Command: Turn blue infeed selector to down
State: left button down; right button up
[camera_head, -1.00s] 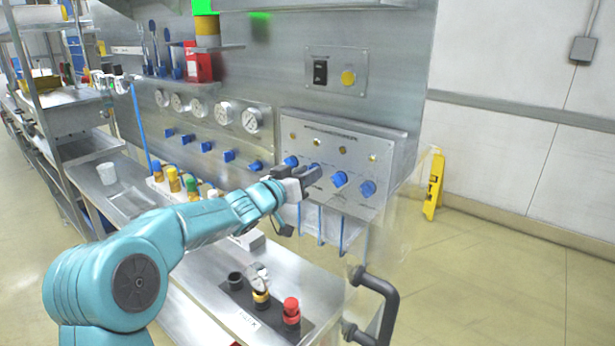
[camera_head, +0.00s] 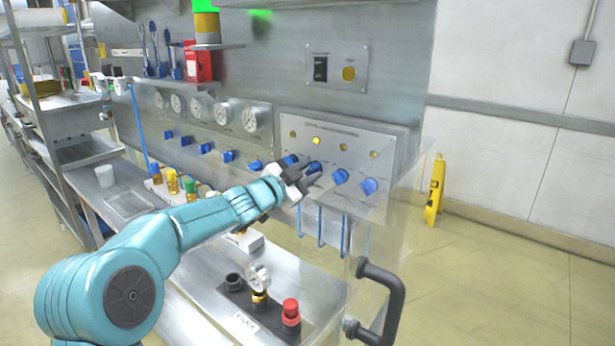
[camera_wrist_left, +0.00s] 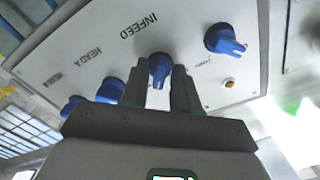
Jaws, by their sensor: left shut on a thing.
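The blue infeed selector (camera_head: 314,167) is the second from the left of the blue knobs on the sloped panel (camera_head: 290,122). It also shows in the left wrist view (camera_wrist_left: 159,66), beside the word INFEED. My left gripper (camera_head: 305,178) is shut on it, one finger on each side in the left wrist view (camera_wrist_left: 163,90). The fingers partly hide the knob, and I cannot tell its exact setting. The amber lamp (camera_head: 316,140) above it is lit. My right gripper is not in view.
Other blue knobs stand close on both sides, one at left (camera_head: 290,160) and one at right (camera_head: 340,177). Blue tubes (camera_head: 320,225) hang below the panel. A red button (camera_head: 291,306) and a black handle (camera_head: 385,290) stand lower in front.

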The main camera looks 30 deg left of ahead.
pick_arm(q)
jog(key=shift+f+m, duration=0.15)
jog(key=shift+m, duration=0.45)
jog(key=shift+m, duration=0.3)
jog(key=c, duration=1.2)
grip_release()
jog(key=shift+o, duration=0.2)
jog(key=shift+s+r, duration=0.2)
jog(key=shift+s, duration=0.05)
jog(key=shift+f, duration=0.1)
jog(key=s+a+b, duration=0.1)
jog(key=s+b, duration=0.1)
jog(key=s, duration=1.4)
jog(key=shift+s+a, duration=0.1)
jog(key=shift+s, duration=0.05)
